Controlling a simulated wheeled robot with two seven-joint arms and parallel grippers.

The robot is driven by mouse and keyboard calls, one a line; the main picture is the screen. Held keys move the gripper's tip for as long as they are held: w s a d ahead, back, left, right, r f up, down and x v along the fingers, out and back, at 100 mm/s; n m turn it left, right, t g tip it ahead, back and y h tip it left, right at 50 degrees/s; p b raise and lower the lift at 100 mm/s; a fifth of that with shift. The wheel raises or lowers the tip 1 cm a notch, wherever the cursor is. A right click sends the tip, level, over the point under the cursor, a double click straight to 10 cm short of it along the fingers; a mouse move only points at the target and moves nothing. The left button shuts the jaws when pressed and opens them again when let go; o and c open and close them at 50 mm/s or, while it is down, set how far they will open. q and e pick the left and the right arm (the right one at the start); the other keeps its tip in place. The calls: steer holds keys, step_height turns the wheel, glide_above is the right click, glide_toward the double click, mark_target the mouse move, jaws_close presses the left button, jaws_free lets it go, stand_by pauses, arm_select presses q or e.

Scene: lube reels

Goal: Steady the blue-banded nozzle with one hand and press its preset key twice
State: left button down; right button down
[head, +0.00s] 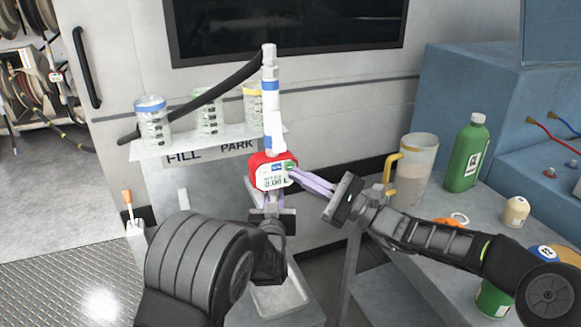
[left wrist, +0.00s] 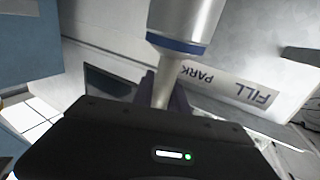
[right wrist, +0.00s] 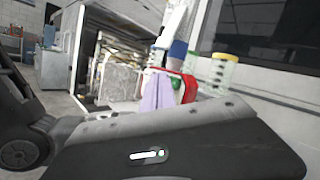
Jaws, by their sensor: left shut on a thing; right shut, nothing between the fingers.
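The blue-banded nozzle (head: 271,125) stands upright in the middle of the head view, with a red meter housing and a small lit display (head: 273,180). A green key (head: 290,164) sits at the display's upper right. My left gripper (head: 266,194) is shut on the nozzle just below the red housing. The left wrist view shows the nozzle's blue ring (left wrist: 177,45) and its narrow stem between the fingers. My right gripper (head: 292,172) is shut and empty, its lilac fingertips at the key. I cannot tell whether they touch it. In the right wrist view, the fingers partly hide the red housing (right wrist: 189,88).
A FILL/PARK shelf (head: 180,146) behind holds a blue-rimmed jar (head: 152,124), a green-banded jar (head: 208,113) and a yellow-rimmed jar (head: 251,103). A pitcher (head: 413,172) and a green bottle (head: 467,157) stand on the right bench. A dark hose (head: 205,97) runs behind the nozzle.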

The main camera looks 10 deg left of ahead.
steer(key=shift+w, duration=0.1)
stand_by(0.4)
steer(key=shift+w+a, duration=0.25)
steer(key=shift+w, duration=0.05)
steer(key=shift+w+a, duration=0.15)
steer(key=shift+w, duration=0.1)
stand_by(1.3)
steer(key=shift+s+d, duration=0.4)
steer(key=shift+s, duration=0.25)
steer(key=shift+w, duration=0.1)
steer(key=shift+w+a, duration=0.25)
stand_by(0.3)
steer(key=shift+w+a, duration=0.25)
steer(key=shift+w, duration=0.2)
stand_by(0.7)
steer(key=shift+s+d, duration=0.1)
steer(key=shift+s, duration=0.05)
steer(key=shift+s+d, duration=0.4)
steer(key=shift+s, duration=0.25)
